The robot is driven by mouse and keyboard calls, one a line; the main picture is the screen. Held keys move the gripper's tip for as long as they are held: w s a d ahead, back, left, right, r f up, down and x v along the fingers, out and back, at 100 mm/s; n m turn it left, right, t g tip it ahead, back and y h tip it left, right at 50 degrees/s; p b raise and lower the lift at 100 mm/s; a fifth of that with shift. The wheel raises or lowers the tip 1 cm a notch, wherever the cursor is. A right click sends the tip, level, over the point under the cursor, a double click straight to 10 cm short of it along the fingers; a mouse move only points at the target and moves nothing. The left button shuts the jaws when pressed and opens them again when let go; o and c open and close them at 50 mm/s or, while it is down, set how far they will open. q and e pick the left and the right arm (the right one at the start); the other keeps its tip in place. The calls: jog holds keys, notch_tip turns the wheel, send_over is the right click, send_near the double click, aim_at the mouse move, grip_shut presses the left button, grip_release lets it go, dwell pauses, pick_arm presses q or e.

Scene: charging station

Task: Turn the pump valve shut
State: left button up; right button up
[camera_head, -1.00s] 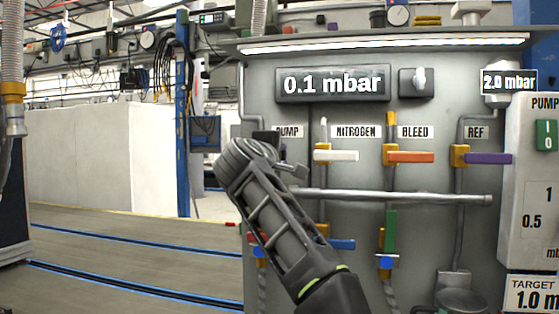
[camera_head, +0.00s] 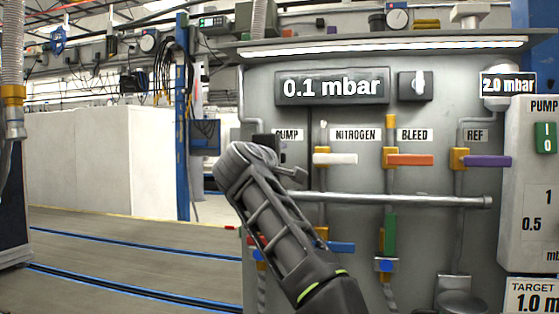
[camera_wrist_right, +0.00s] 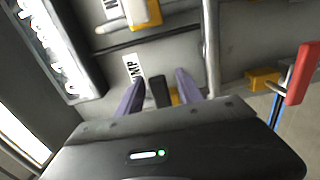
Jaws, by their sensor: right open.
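The pump valve's black handle (camera_head: 265,142) shows in the head view beneath the PUMP label (camera_head: 289,134), partly hidden by my right gripper. In the right wrist view the black handle (camera_wrist_right: 159,92) stands between my two grey-purple fingers, with some of the valve's yellow body (camera_wrist_right: 175,97) behind. My right gripper (camera_wrist_right: 158,90) is open, its fingers on either side of the handle. I cannot tell whether a finger touches it. In the head view my right gripper (camera_head: 278,165) is at the panel's left side, its fingers mostly hidden. My left gripper is not in view.
A white nitrogen handle (camera_head: 335,159), an orange bleed handle (camera_head: 410,160) and a purple ref handle (camera_head: 487,161) lie to the right. A horizontal grey rail (camera_head: 400,198) crosses the panel below them. The pressure display (camera_head: 332,87) reads 0.1 mbar.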

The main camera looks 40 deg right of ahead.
jog(key=b+v, duration=0.2)
jog(key=v, duration=0.5)
jog(key=shift+s+a, duration=0.2)
jog(key=shift+a, duration=0.1)
